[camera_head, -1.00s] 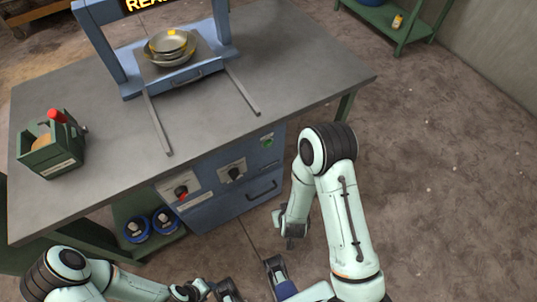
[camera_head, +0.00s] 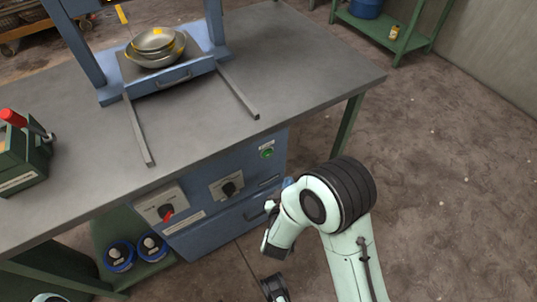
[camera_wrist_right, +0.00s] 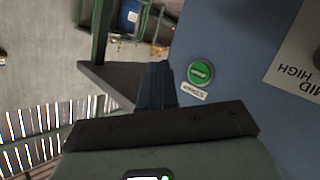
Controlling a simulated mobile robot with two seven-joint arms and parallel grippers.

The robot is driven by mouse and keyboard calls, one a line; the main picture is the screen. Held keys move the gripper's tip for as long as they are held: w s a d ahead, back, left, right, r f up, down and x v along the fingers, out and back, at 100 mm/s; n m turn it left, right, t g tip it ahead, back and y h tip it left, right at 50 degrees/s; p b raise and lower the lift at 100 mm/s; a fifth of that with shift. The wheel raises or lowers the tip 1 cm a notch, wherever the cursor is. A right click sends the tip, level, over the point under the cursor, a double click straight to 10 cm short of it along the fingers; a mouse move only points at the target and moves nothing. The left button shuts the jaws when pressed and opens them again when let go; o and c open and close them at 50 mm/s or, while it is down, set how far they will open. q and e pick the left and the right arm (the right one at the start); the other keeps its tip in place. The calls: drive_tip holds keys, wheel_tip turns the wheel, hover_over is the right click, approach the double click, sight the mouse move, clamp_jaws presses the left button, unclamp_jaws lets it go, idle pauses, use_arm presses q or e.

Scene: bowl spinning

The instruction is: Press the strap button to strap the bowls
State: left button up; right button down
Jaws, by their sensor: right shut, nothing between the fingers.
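The green strap button (camera_head: 267,152) is on the upper right of the blue cabinet front under the table. In the right wrist view the button (camera_wrist_right: 201,72) looks large, with a white label beside it. My right gripper (camera_head: 270,207) is below the button and partly hidden by my arm. Its dark fingers (camera_wrist_right: 157,85) are shut and empty, just left of the button in the wrist view; contact is not visible. The stacked metal bowls (camera_head: 155,47), with yellow patches, sit on the plate under the blue frame. Only part of my left arm shows at the bottom edge.
Two dials, one a red-marked knob (camera_head: 166,213) and one black (camera_head: 229,188), are left of the button. A drawer handle is below. Two rails (camera_head: 239,91) lie on the table (camera_head: 310,70). A green toolbox (camera_head: 22,165) stands at left. The floor at right is clear.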

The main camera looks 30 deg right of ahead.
sight(268, 154)
use_arm(q)
drive_tip(key=shift+s+a+f+g+b, duration=0.15)
drive_tip(key=shift+s+f+g+b, duration=0.35)
drive_tip(key=shift+s+f, duration=0.7)
use_arm(e)
drive_tip(key=w, duration=0.8)
drive_tip(key=shift+w+a, duration=0.25)
drive_tip(key=shift+a, duration=0.05)
use_arm(q)
drive_tip(key=shift+r, duration=0.1)
drive_tip(key=shift+s+r, duration=0.1)
drive_tip(key=shift+r, duration=0.05)
use_arm(e)
drive_tip(key=shift+w, duration=0.15)
use_arm(q)
drive_tip(key=shift+r, duration=0.15)
use_arm(e)
drive_tip(key=shift+w, duration=0.25)
